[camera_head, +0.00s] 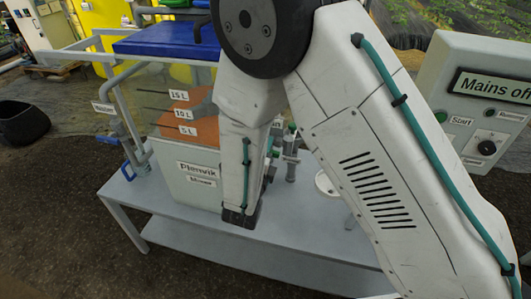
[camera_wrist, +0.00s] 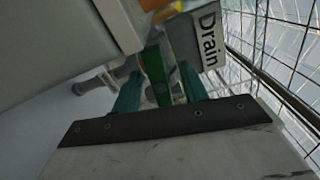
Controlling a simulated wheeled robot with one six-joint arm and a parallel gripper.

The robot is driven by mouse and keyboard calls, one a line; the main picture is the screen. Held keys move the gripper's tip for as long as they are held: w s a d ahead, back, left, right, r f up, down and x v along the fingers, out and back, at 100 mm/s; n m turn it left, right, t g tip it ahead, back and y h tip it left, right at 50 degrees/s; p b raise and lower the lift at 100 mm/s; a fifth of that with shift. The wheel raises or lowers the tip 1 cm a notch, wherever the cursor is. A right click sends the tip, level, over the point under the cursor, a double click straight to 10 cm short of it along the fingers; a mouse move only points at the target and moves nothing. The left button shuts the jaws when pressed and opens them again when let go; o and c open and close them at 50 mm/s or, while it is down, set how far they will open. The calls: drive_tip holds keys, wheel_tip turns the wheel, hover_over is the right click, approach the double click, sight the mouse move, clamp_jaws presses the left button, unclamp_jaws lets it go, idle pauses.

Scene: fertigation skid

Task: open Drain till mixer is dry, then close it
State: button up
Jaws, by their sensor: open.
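The mixer tank (camera_head: 192,181) stands on the bench in the head view, with 15 L, 10 L and 5 L marks and orange liquid (camera_head: 203,132) behind its clear wall. My arm hides its right side, so the exact level is hard to read. In the wrist view the Drain label (camera_wrist: 208,38) is at the upper right. A green handle (camera_wrist: 153,70) stands below and left of it. My gripper (camera_wrist: 160,88) is open, with one teal finger on each side of the handle. I cannot tell whether the fingers touch it. My fingers are hidden in the head view.
A control box (camera_head: 483,110) reading "Mains off", with a Start button and a knob, stands at the right. The bench (camera_head: 235,238) has a lower shelf. A blue lid or platform (camera_head: 168,42) is above the tank. A dark tub (camera_head: 22,122) sits far left.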

drive_tip(key=v, duration=0.7)
drive_tip(key=shift+w, duration=0.1)
idle(0.5)
drive_tip(key=s+d+r+m+g+h, duration=0.3)
drive_tip(key=s+d+m+g, duration=0.5)
drive_tip(key=m, duration=0.5)
drive_tip(key=s+d+r+m+g+h, duration=0.35)
drive_tip(key=d+m+g, duration=0.35)
drive_tip(key=d+m, duration=0.45)
drive_tip(key=s+d+r+m+y, duration=0.4)
drive_tip(key=s+r+m+y, duration=0.8)
drive_tip(key=m, duration=1.1)
drive_tip(key=shift+s+d+r+m+g+y, duration=0.3)
drive_tip(key=shift+s+r, duration=0.35)
drive_tip(key=shift+r, duration=0.7)
